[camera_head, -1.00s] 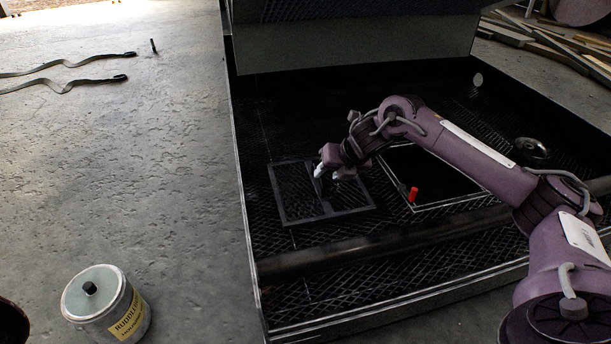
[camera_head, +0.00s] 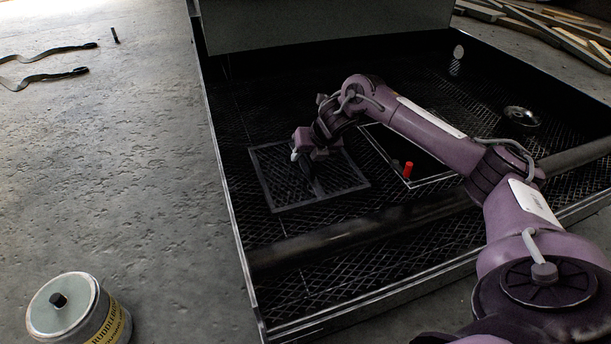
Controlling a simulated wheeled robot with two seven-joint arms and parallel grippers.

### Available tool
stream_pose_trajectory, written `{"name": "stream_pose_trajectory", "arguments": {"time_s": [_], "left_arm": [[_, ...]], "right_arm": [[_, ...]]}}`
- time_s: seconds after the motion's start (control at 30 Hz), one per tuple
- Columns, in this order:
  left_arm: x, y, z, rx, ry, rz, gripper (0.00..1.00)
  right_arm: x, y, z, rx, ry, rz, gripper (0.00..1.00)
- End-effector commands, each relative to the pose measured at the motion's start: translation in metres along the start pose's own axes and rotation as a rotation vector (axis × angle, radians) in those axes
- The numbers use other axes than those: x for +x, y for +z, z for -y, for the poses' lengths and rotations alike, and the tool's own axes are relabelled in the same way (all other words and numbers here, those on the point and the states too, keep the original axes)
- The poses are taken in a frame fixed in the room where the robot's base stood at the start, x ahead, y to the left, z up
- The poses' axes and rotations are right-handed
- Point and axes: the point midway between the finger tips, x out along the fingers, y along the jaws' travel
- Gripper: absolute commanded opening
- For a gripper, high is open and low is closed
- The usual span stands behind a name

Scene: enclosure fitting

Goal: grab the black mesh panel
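The black mesh panel (camera_head: 281,193) is a flat, framed square of dark mesh. It lies on the patterned floor of the large black enclosure (camera_head: 222,190), left of a dark rectangular opening with a pale outline. My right gripper (camera_head: 306,172) reaches in from the right and points down over the panel's middle. It hides part of the panel's far side. The fingers are dark against the dark mesh, so I cannot tell whether they touch or grip it. My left gripper is not in view.
A small red peg (camera_head: 408,170) stands at the opening (camera_head: 425,160). A thick dark bar (camera_head: 335,240) crosses the enclosure in front of the panel. A labelled canister (camera_head: 75,312) stands on the concrete at front left. Straps (camera_head: 45,75) lie farther back. The concrete between is clear.

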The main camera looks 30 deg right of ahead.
Motion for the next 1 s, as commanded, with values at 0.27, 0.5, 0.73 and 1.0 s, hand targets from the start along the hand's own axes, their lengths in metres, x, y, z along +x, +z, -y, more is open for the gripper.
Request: {"name": "stream_pose_trajectory", "arguments": {"time_s": [0.27, 0.5, 0.73, 1.0], "left_arm": [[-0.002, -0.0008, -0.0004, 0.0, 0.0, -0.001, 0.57], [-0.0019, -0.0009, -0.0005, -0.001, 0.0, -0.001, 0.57], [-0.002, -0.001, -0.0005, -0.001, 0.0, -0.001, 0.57], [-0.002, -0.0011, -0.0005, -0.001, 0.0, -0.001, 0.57]], "right_arm": [[0.0034, 0.0006, -0.0001, -0.001, 0.0, 0.0, 0.36], [0.0033, 0.0005, 0.0, 0.0, 0.0, 0.0, 0.04], [0.0033, 0.0005, 0.0001, 0.0, -0.001, 0.0, 0.0], [0.0033, 0.0003, 0.0006, 0.001, -0.002, -0.001, 0.0]]}}
